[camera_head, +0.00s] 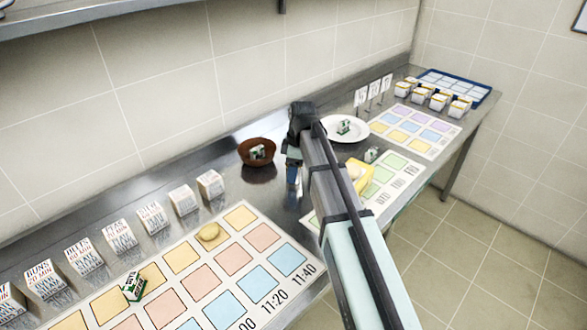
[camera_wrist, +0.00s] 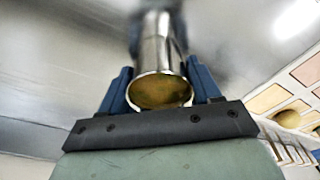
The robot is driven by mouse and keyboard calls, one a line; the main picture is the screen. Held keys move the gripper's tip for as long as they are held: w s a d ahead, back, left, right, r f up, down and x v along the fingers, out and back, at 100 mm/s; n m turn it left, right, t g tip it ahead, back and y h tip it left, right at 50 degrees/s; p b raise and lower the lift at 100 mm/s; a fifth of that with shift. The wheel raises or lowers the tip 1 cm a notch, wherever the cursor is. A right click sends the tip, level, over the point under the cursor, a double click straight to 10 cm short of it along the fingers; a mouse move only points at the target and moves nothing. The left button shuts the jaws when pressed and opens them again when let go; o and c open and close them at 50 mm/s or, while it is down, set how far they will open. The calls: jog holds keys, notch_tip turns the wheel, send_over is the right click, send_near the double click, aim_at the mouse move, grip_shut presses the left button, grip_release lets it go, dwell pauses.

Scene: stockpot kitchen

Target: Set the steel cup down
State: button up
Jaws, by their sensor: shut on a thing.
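The steel cup (camera_wrist: 156,45) is between the two blue fingers of my gripper (camera_wrist: 162,82) in the wrist view. Its round rim faces the camera, and a yellow-brown colour shows inside. In the head view my gripper (camera_head: 293,165) is over the steel counter (camera_head: 225,228), just right of a brown bowl. There the cup is mostly hidden by my gripper and arm. I cannot tell whether its base touches the counter.
The brown bowl (camera_head: 258,154) holds a small green-and-white item. A white plate (camera_head: 330,137) stands to the right behind my arm. A mat with coloured squares (camera_head: 165,285) and white cards (camera_head: 150,218) fill the left. A blue tray (camera_head: 478,92) is far right.

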jog(key=o, duration=1.2)
jog(key=shift+r, duration=0.1)
jog(key=r, duration=0.4)
jog(key=d+r, duration=0.1)
jog(key=r, duration=0.7)
jog(key=shift+d, duration=0.2)
